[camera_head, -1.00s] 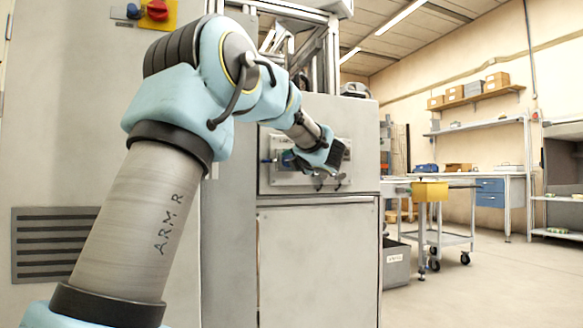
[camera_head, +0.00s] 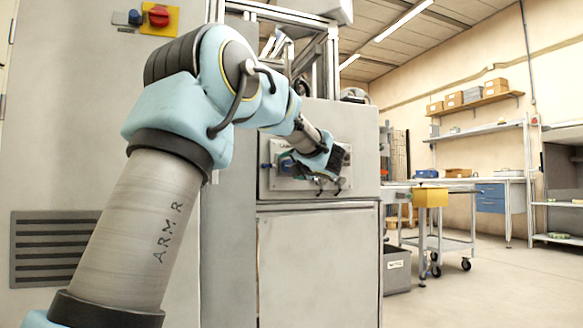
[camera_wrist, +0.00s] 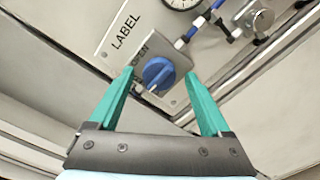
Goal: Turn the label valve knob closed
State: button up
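The blue label valve knob (camera_wrist: 157,74) shows in the wrist view on a light plate (camera_wrist: 118,40) marked LABEL, with the word OPEN beside the knob. A pale mark runs across the knob's face. My gripper (camera_wrist: 160,76) is open, and its two teal fingers appear on either side of the knob. I cannot tell whether the fingertips reach past its face or touch it.
A gauge (camera_wrist: 181,3), a blue hose (camera_wrist: 197,25) and a metal fitting (camera_wrist: 262,19) sit near the knob. A red switch (camera_head: 158,16) is on the cabinet at upper left. A cart with a yellow box (camera_head: 430,196) stands to the right, with open floor nearby.

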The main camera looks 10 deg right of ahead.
jog(key=s+d+p, duration=0.1)
jog(key=s+p, duration=0.1)
jog(key=s, duration=0.8)
jog(key=shift+s+d, duration=0.15)
jog(key=shift+s, duration=0.25)
